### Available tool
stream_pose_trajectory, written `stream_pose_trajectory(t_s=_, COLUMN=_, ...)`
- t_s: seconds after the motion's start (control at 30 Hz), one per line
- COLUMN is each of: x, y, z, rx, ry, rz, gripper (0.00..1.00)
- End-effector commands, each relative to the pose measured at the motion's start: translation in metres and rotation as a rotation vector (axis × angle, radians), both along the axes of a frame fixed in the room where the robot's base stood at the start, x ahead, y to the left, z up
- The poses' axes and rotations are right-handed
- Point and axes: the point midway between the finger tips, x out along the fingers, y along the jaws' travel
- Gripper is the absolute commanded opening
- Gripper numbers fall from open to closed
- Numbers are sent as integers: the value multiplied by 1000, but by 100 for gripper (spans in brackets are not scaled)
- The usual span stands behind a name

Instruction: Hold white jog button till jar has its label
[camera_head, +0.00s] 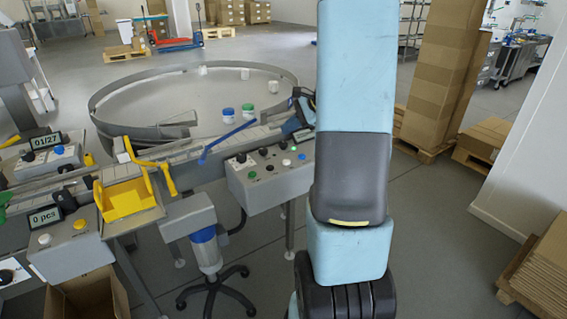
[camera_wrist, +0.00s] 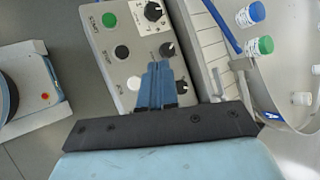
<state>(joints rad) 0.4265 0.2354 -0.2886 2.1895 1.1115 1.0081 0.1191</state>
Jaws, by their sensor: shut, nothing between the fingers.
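The white jog button (camera_wrist: 134,83) is on a grey control box (camera_wrist: 121,103) in the wrist view. It also shows in the head view (camera_head: 286,162). My gripper (camera_wrist: 158,66) is shut and empty. Its blue fingers appear over the box, just to the right of the white button, apart from it in the picture; their height above the box is unclear. A blue-lidded jar (camera_head: 228,115) and a green-lidded jar (camera_head: 248,110) stand on the round table. I cannot tell which jar is the one to be labelled.
The box also carries a green button (camera_wrist: 109,20), a black button (camera_wrist: 121,52) and black knobs (camera_wrist: 153,12). A conveyor (camera_wrist: 214,50) with a blue guide bar (camera_head: 228,139) runs between box and round table (camera_head: 165,100). A stool (camera_head: 207,250) stands in front.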

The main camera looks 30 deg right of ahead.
Motion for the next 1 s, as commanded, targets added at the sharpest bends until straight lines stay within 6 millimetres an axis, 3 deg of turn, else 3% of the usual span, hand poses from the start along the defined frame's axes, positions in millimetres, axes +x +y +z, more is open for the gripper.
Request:
stream_pose_trajectory(t_s=0.47, x=0, y=-1, z=-6, rx=2, ry=2, rz=-3, gripper=0)
stream_pose_trajectory(t_s=1.0, x=0, y=-1, z=-65, rx=1, ry=3, rz=-3, gripper=0)
